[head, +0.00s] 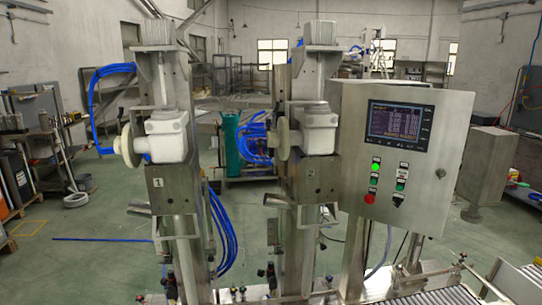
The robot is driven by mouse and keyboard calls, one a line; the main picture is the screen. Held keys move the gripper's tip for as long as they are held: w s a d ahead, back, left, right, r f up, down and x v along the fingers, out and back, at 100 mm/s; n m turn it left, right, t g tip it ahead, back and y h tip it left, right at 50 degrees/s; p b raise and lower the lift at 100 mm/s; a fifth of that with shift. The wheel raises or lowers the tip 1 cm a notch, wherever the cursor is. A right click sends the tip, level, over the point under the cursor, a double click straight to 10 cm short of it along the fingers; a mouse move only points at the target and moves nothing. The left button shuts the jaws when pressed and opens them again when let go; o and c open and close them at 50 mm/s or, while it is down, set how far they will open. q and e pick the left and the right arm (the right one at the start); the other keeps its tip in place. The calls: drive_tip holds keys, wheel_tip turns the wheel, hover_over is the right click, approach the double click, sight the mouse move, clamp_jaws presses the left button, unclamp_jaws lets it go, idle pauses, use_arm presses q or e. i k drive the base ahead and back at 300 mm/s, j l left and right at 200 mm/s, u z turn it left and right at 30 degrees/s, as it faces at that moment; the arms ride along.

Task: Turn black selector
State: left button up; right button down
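The black selector (398,198) is a small dark knob at the lower right of the button group on the front of the steel control box (443,150). Its exact pointing direction is too small to tell. A red button (369,198) sits to its left and a green button (401,186) is just above it. A bright green button (375,167) is at the upper left of the group. Neither of my grippers is in view, and nothing covers the selector.
A lit screen (400,125) is above the buttons. Two steel filling columns, marked 1 (157,184) and 2 (311,173), stand left of the box. Blue hoses (224,230) hang between them. A roller conveyor (415,280) runs below. Space before the panel face looks clear.

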sight(396, 202)
drive_tip(key=l+z, duration=0.45)
drive_tip(key=l, duration=0.2)
drive_tip(key=l+z, duration=0.4)
drive_tip(key=l, duration=0.25)
drive_tip(key=i, duration=0.05)
